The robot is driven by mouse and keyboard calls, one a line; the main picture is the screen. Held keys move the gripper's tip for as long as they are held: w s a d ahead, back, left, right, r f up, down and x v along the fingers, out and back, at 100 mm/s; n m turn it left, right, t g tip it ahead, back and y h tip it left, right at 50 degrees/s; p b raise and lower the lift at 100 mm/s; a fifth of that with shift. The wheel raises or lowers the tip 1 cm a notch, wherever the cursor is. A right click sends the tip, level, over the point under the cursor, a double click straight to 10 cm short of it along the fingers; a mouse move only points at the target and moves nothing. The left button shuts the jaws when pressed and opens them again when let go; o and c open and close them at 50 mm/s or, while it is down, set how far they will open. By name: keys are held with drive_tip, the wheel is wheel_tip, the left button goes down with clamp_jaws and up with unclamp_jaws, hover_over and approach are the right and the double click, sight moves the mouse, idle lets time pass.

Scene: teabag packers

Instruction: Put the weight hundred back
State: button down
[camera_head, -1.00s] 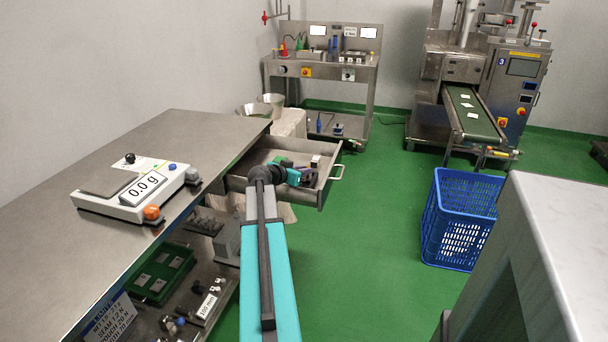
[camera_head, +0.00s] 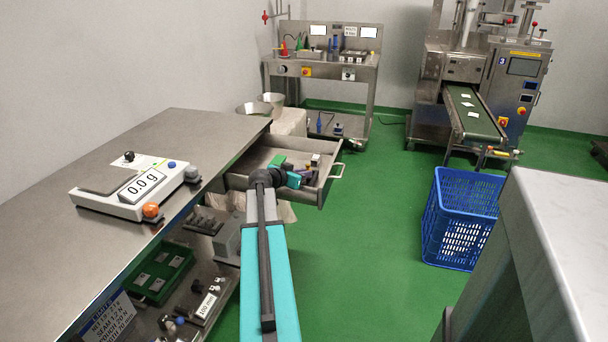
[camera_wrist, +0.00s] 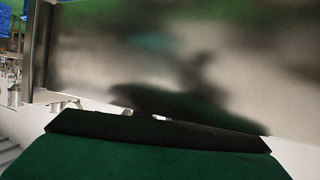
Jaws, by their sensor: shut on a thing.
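My gripper (camera_head: 295,180) is over the open drawer (camera_head: 325,186), low between its walls, and mostly hidden behind my wrist in the head view. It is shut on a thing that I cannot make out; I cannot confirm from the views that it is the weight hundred. In the wrist view, a blurred grey metal surface (camera_wrist: 220,60) fills most of the picture, with dark reflections on it. A green item (camera_head: 277,160) and a small pale block (camera_head: 315,160) show in the drawer beyond my gripper.
A scale (camera_head: 120,204) reading 0.0 g stands on the steel table (camera_head: 190,135). Below are a green tray (camera_head: 180,271) and small metal parts. A blue crate (camera_head: 460,225) and a grey surface (camera_head: 570,240) stand to the right. Green floor (camera_head: 380,230) between is clear.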

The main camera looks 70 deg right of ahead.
drive_tip(key=shift+a+f+b, duration=0.1)
drive_tip(key=shift+f+b, duration=0.2)
drive_tip(key=shift+b, duration=0.1)
drive_tip(key=c, duration=1.8)
unclamp_jaws()
drive_tip(key=shift+f, duration=0.1)
drive_tip(key=shift+s, duration=0.1)
drive_tip(key=shift+f, duration=0.1)
drive_tip(key=shift+r+p, duration=0.2)
drive_tip(key=shift+p, duration=0.2)
drive_tip(key=shift+a+r+p, duration=0.15)
drive_tip(key=shift+r+p, duration=0.4)
drive_tip(key=shift+p, duration=0.15)
drive_tip(key=v, duration=1.1)
drive_tip(key=shift+a+r, duration=0.2)
drive_tip(key=shift+r, duration=0.15)
drive_tip(key=shift+w+f, duration=0.1)
drive_tip(key=shift+w, duration=0.1)
